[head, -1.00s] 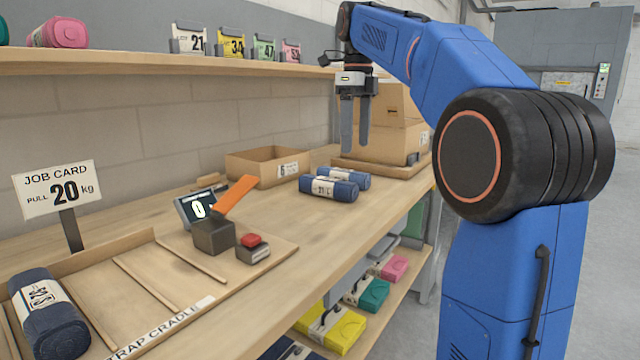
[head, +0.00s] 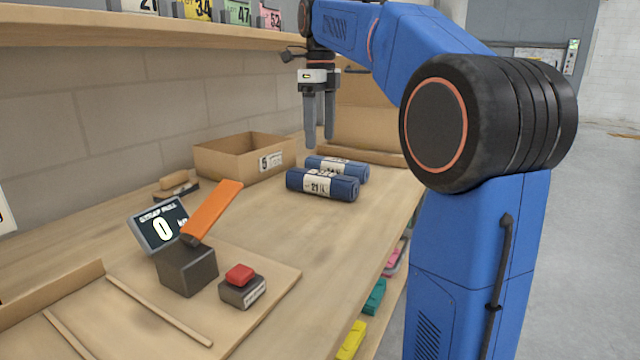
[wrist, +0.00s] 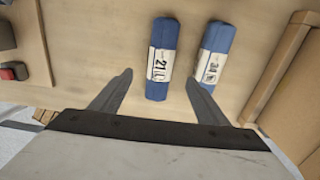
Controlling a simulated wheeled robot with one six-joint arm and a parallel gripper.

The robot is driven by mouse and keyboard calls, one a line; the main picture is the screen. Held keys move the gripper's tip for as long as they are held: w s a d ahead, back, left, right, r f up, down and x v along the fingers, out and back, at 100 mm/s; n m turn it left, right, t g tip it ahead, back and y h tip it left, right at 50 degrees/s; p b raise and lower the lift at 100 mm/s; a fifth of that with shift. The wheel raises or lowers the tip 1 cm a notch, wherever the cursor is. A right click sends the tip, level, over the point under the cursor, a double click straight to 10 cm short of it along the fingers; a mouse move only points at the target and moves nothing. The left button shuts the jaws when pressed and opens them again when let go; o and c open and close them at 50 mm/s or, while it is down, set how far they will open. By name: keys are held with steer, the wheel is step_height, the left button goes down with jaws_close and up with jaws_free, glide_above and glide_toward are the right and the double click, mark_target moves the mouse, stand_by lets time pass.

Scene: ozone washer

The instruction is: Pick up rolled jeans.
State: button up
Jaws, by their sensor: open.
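Two rolled blue jeans with white labels lie side by side on the wooden bench. The nearer roll, marked 21 (head: 323,184), also shows in the wrist view (wrist: 161,60), just beyond and between my fingertips. The farther roll (head: 337,168) shows to its right in the wrist view (wrist: 213,58), with a label that seems to read 34. My gripper (head: 319,143) is open and empty, pointing down above the bench, and appears above and behind the rolls. In the wrist view its two fingers (wrist: 159,79) are spread wide.
An open cardboard box marked 5 (head: 243,158) stands left of the rolls. A larger cardboard box (head: 366,115) stands behind my gripper. A display reading 0 (head: 160,226), an orange lever (head: 213,209) and a red button (head: 240,274) are at front left. Bare bench surrounds the rolls.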

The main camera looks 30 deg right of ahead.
mark_target(321, 173)
step_height(321, 173, down, 12)
steer(key=shift+d+f, duration=0.1)
stand_by(0.5)
steer(key=c, duration=1.4)
